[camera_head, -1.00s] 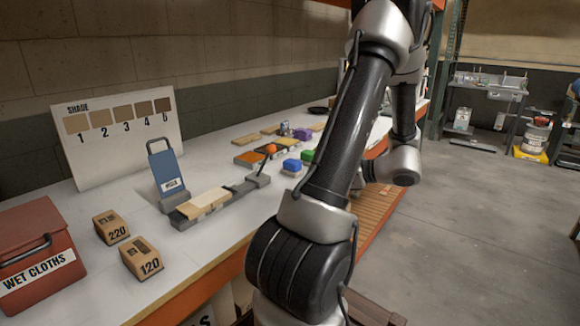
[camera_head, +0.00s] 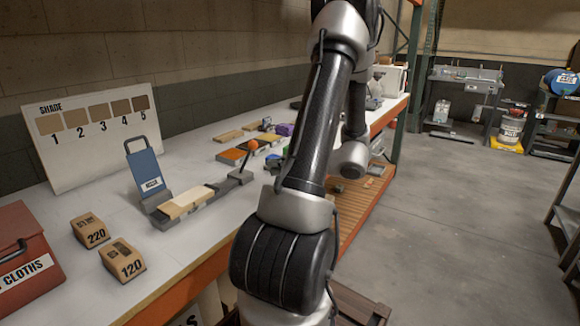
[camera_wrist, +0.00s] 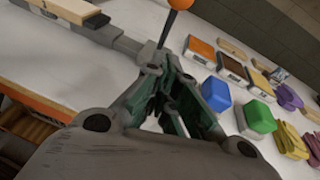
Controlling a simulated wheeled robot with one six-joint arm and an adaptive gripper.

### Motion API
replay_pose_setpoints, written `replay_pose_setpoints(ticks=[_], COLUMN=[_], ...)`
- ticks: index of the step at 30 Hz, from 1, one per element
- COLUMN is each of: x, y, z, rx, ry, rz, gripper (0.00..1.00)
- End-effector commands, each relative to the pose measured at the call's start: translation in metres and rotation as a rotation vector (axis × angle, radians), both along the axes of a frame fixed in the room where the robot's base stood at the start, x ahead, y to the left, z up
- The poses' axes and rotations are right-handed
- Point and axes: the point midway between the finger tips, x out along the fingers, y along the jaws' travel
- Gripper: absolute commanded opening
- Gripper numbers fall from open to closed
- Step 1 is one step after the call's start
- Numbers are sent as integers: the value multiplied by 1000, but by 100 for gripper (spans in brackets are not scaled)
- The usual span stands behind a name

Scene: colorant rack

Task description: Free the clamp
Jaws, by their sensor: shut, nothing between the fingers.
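The clamp (camera_head: 208,204) is a low grey fixture on the white bench, holding a pale wood piece (camera_head: 187,201). Its thin lever (camera_head: 246,162) stands up at the right end, leaning right, topped by an orange ball (camera_head: 253,144). In the wrist view the clamp's grey bar (camera_wrist: 122,42) runs in from the upper left, with the orange ball (camera_wrist: 180,4) at the top edge. My gripper (camera_wrist: 165,66) is shut and empty, its fingers pointing toward the lever's foot. I cannot tell whether they touch it. In the head view my arm hides the gripper.
A blue stand (camera_head: 146,172) is behind the clamp. Sanding blocks marked 220 (camera_head: 91,231) and 120 (camera_head: 122,261) and a red box (camera_head: 20,255) stand left. Blue (camera_wrist: 215,92) and green (camera_wrist: 258,118) blocks and colour samples lie close to the gripper's right.

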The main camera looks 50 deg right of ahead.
Motion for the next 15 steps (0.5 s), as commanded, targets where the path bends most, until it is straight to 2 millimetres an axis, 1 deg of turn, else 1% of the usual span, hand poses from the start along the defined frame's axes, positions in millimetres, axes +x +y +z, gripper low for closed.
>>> replay_pose_setpoints(ticks=[1,3,6,10,15], x=[10,22,35,46,51], y=[3,6,10,13,14], z=[-3,-4,5,12,15], rx=[1,0,-2,-2,0], ry=[0,0,0,1,1], rz=[4,3,3,1,-1], gripper=[0,0,0,0,0])
